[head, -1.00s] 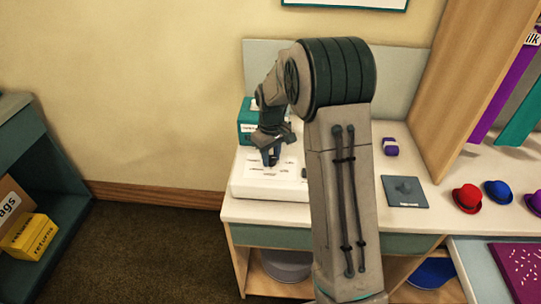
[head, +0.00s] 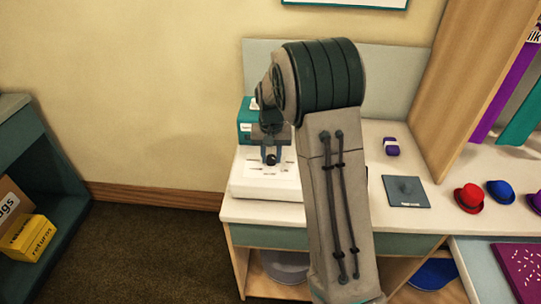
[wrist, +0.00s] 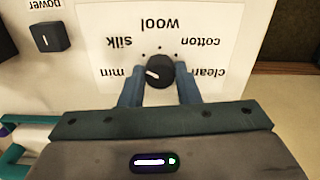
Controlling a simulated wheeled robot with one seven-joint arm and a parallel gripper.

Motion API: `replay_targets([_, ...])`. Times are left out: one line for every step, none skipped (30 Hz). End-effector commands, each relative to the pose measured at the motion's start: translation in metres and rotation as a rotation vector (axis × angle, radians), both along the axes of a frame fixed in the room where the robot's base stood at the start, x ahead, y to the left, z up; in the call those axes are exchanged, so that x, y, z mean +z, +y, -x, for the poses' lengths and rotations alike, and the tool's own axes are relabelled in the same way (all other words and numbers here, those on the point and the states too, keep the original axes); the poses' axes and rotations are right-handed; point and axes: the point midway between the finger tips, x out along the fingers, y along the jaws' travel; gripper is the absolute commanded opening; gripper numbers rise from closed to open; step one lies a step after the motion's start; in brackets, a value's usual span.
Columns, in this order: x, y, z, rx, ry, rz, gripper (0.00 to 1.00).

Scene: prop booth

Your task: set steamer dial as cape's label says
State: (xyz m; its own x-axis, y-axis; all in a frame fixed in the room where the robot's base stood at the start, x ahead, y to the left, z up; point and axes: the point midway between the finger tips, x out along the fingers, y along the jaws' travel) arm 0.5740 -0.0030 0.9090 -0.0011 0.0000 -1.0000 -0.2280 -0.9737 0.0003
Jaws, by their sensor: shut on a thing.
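The steamer is a white unit with a printed panel (head: 258,186) on the counter. Its round black dial (wrist: 160,71) shows in the wrist view, and also in the head view (head: 271,159). The dial's white mark points left in the wrist view, towards the "min" word. Around it are upside-down words: min, silk, wool, cotton, clean. My gripper (wrist: 160,80) is shut on the dial, one blue finger on each side. A purple cloth (head: 499,95), maybe the cape, hangs at the right; a white label (head: 535,32) by it shows only "ilk", cut by the frame edge.
A black power switch (wrist: 49,37) sits beside the panel. A teal box (head: 245,118) stands behind the steamer. A tall wooden divider (head: 465,85) bounds the counter's right.

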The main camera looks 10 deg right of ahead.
Motion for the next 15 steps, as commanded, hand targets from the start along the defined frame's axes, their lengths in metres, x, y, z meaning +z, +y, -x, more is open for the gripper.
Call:
replay_targets([0.0011,0.0004,-0.0009,-0.026,-0.003,0.001,0.06])
replay_targets([0.0011,0.0005,-0.0008,-0.042,-0.004,0.001,0.06])
replay_targets([0.0012,0.0006,-0.0009,-0.063,-0.004,0.001,0.06])
replay_targets([0.0012,0.0007,-0.0010,-0.076,-0.004,0.001,0.06])
replay_targets([0.0012,0.0006,-0.0010,-0.090,-0.004,0.000,0.06])
replay_targets([0.0013,0.0005,-0.0009,-0.106,-0.004,0.000,0.06])
replay_targets([0.0013,0.0004,-0.0010,-0.117,-0.004,0.000,0.06])
replay_targets([0.0013,0.0004,-0.0010,-0.127,-0.004,0.000,0.06])
replay_targets([0.0013,0.0004,-0.0010,-0.137,-0.004,0.000,0.06])
replay_targets([0.0014,0.0004,-0.0010,-0.144,-0.004,0.000,0.06])
replay_targets([0.0014,0.0004,-0.0011,-0.151,-0.004,0.000,0.06])
replay_targets([0.0014,0.0004,-0.0011,-0.158,-0.004,-0.001,0.06])
replay_targets([0.0014,0.0004,-0.0011,-0.162,-0.004,-0.001,0.06])
replay_targets([0.0015,0.0005,-0.0011,-0.165,-0.004,-0.001,0.06])
replay_targets([0.0015,0.0005,-0.0011,-0.168,-0.004,-0.001,0.06])
